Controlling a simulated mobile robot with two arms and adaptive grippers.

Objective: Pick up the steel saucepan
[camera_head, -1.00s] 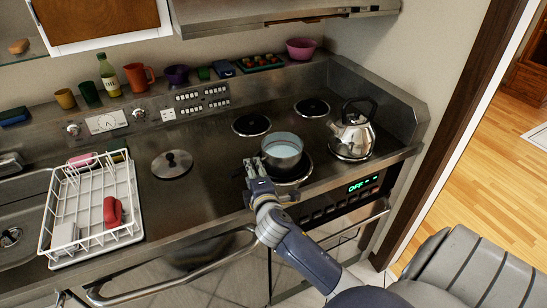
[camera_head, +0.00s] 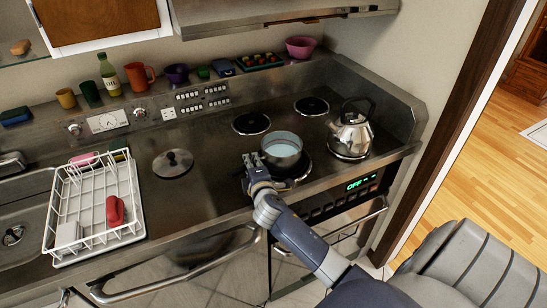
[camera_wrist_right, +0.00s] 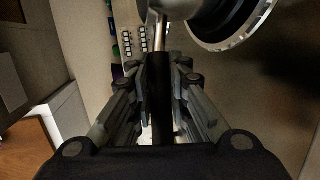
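The steel saucepan (camera_head: 282,154) stands upright over the front coil burner of the hob, a little off its centre. In the wrist view its black handle (camera_wrist_right: 161,95) runs between the two fingers of my right gripper, with a bright metal stem at its far end. My right gripper (camera_head: 252,163) is at the left side of the pan, in front of the burner. Its fingers lie close along both sides of the handle and look shut on it. The gripper hides most of the handle in the head view. My left gripper is not in view.
A steel kettle (camera_head: 351,134) stands right of the pan. Two bare burners (camera_head: 251,124) are behind. A lid (camera_head: 173,163) lies on the counter to the left, near a white dish rack (camera_head: 60,228). Cups and a bottle (camera_head: 109,76) line the back ledge. An oven handle (camera_head: 180,270) runs along the front.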

